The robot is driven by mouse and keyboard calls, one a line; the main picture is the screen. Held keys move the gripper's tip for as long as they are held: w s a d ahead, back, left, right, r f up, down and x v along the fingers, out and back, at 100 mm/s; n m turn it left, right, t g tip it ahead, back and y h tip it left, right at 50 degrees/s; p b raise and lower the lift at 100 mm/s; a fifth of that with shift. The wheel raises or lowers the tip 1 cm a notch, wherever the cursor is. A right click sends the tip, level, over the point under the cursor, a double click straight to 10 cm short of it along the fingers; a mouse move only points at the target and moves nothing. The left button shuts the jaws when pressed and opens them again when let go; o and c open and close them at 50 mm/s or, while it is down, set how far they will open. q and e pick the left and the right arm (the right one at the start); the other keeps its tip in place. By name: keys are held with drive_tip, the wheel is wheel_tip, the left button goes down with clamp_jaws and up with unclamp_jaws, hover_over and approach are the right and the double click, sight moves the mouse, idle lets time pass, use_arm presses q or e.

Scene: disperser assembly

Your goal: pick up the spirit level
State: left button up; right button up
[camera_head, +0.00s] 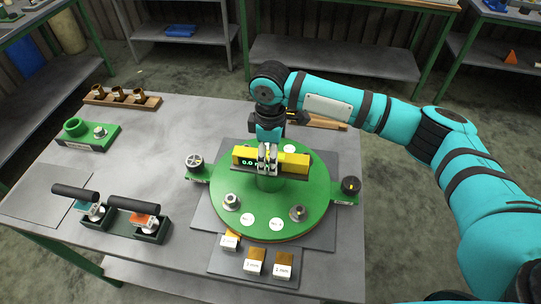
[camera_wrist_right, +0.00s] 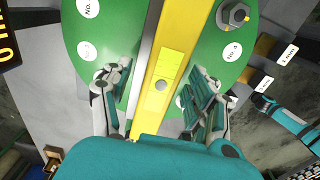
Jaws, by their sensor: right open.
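The spirit level (camera_head: 294,161) is a yellow bar with a lit green readout near its left end in the head view. It lies level across the raised centre of the round green disc (camera_head: 270,224). In the right wrist view the level (camera_wrist_right: 168,62) runs lengthwise between the fingers. My right gripper (camera_head: 268,156) is over the middle of the level, pointing down. In the right wrist view its fingers (camera_wrist_right: 160,97) are apart, one on each side of the bar, with gaps visible. My left gripper is not in view.
Several knobs and nuts stand around the disc, including a black knob (camera_head: 350,185). Labelled blocks (camera_head: 254,262) lie in front. Two black-handled tools (camera_head: 135,206) sit at left, with a green fixture (camera_head: 84,133) and a brown rack (camera_head: 121,97) behind. The grey tabletop (camera_head: 165,150) is clear between.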

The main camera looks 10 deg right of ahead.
drive_tip(key=shift+f, duration=0.45)
drive_tip(key=shift+r, duration=0.1)
clamp_jaws()
